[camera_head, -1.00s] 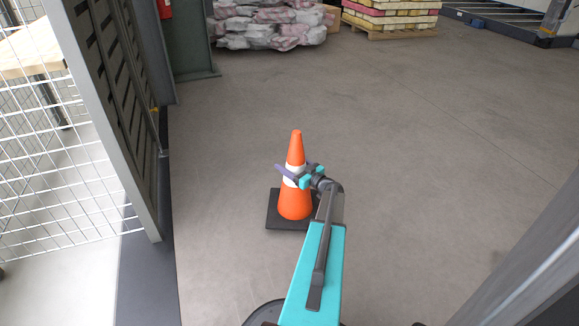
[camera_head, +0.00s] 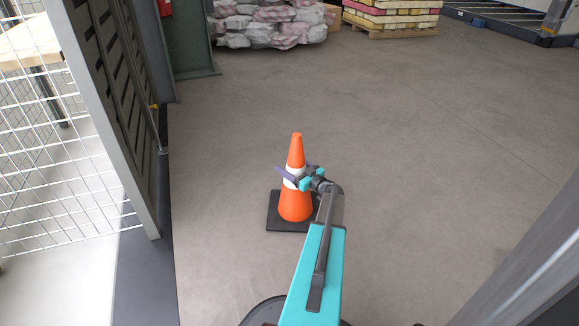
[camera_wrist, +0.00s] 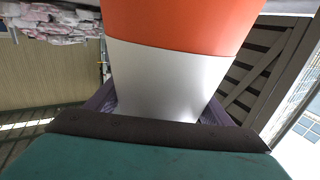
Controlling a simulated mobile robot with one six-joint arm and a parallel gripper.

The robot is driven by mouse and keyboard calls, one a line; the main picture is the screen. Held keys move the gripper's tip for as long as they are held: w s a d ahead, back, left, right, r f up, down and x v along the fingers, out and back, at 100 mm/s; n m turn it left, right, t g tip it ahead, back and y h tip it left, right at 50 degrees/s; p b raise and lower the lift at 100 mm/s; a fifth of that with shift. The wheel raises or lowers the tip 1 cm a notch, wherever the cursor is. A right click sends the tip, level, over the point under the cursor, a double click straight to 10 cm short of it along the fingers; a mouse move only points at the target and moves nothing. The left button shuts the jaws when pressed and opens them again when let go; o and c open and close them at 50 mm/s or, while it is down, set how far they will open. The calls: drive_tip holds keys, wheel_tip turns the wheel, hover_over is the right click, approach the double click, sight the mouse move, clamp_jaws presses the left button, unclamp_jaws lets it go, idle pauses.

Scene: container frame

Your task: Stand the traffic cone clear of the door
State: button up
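The orange traffic cone (camera_head: 296,205) with a white band and a black square base is upright in the middle of the head view. My gripper (camera_head: 300,177) is around its white band, with a purple finger on each side. In the wrist view the band of the cone (camera_wrist: 160,80) fills the space between the fingers (camera_wrist: 160,108), which appear to press on it. I cannot tell whether the base touches the floor. A dark slatted door-like panel (camera_head: 118,85) with a grey edge stands at the left, apart from the cone.
White wire mesh (camera_head: 55,150) stands left of the panel. A grey post (camera_head: 530,275) rises at the near right. Wrapped bags (camera_head: 265,25) and a loaded pallet (camera_head: 390,30) are at the back. The floor (camera_head: 420,150) right of and behind the cone is clear.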

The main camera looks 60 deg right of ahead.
drive_tip(key=o, duration=0.4)
drive_tip(key=shift+c, duration=0.2)
drive_tip(key=shift+s+r, duration=0.1)
drive_tip(key=p+v, duration=0.4)
drive_tip(key=v, duration=0.8)
idle(0.5)
